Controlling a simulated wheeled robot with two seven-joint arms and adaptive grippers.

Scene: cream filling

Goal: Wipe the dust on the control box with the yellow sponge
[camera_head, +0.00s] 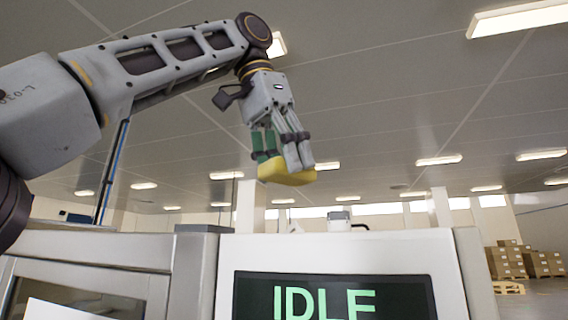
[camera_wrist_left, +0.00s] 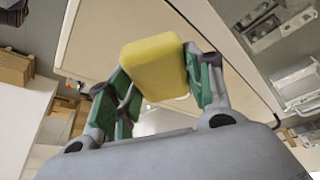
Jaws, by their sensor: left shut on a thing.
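The yellow sponge (camera_head: 286,173) is held in my left gripper (camera_head: 283,155), whose fingers are shut on it. In the left wrist view, the sponge (camera_wrist_left: 156,66) sits between the green-padded fingers of my left gripper (camera_wrist_left: 160,85). The control box (camera_head: 345,252) is a white cabinet with a dark screen (camera_head: 333,298) reading "IDLE" in green. The sponge is above the box's top edge in the head view, apart from it. I cannot make out dust on the box. My right gripper is not in view.
A grey machine housing (camera_head: 95,248) with a glazed front stands left of the control box. A small white device (camera_head: 339,221) shows behind the box's top edge. Stacked cardboard boxes (camera_head: 525,261) stand far off at the right. The air around the sponge is clear.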

